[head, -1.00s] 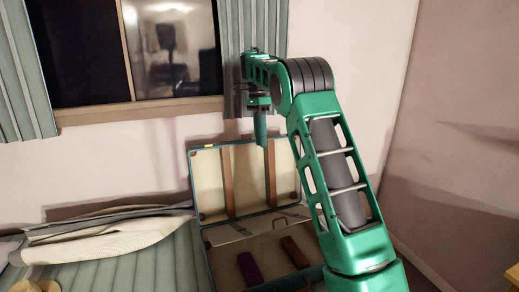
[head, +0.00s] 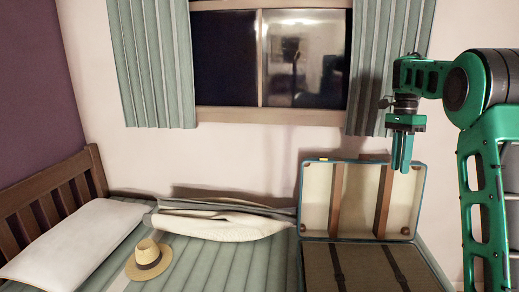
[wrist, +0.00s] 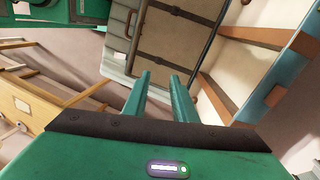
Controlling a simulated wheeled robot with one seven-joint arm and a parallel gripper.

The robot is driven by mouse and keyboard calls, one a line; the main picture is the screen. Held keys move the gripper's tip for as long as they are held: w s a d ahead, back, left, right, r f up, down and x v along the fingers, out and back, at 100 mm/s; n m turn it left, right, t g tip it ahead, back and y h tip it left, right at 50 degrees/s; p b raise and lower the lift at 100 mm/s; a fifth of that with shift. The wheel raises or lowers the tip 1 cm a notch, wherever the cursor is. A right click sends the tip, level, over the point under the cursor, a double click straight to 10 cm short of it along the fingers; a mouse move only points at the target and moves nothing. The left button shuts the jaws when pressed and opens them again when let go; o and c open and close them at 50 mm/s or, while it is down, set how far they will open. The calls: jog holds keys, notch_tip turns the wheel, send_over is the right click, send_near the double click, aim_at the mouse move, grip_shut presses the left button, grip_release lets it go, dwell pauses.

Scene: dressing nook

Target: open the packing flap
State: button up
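An open suitcase (head: 301,200) with a blue-green rim lies on the bed, its lid upright at the back. A grey-brown panel (head: 369,262) with two dark straps covers the base; I take it for the packing flap, lying flat. In the wrist view the flap (wrist: 178,37) is beyond my fingertips, with the strapped lid (wrist: 262,62) to its right. My gripper (head: 401,171) points down in front of the lid, above the base. In the wrist view my gripper (wrist: 161,76) has its fingers apart with nothing between them. The flap's near part is cut off in the head view.
The bed (head: 205,262) holds a straw hat (head: 149,257), a pillow (head: 75,240) and a folded cream cloth (head: 215,222). A window (head: 262,60) with curtains is behind. A yellow wooden piece of furniture (wrist: 40,112) shows at left in the wrist view.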

jog(key=s+f+n, duration=0.2)
jog(key=s+n, duration=0.2)
jog(key=s, duration=1.1)
jog(key=s+f+n+t, duration=0.1)
jog(key=s+f+n, duration=0.2)
jog(key=s, duration=1.2)
jog(key=shift+s+a+f+n, duration=0.15)
jog(key=shift+f+n, duration=0.1)
jog(key=shift+n, duration=0.15)
jog(key=s+a+f+n, duration=0.1)
jog(key=s+f, duration=0.1)
jog(key=s, duration=0.1)
jog(key=s+a+f+n, duration=0.1)
jog(key=s+f, duration=0.1)
jog(key=s, duration=0.2)
jog(key=s+a+f+n+t, duration=0.1)
jog(key=s+f, duration=0.2)
jog(key=shift+s+a, duration=0.25)
jog(key=shift+a, duration=0.1)
jog(key=shift+c, duration=0.9)
jog(key=shift+s+a+f, duration=0.1)
jog(key=shift+s+f, duration=0.15)
grip_shut()
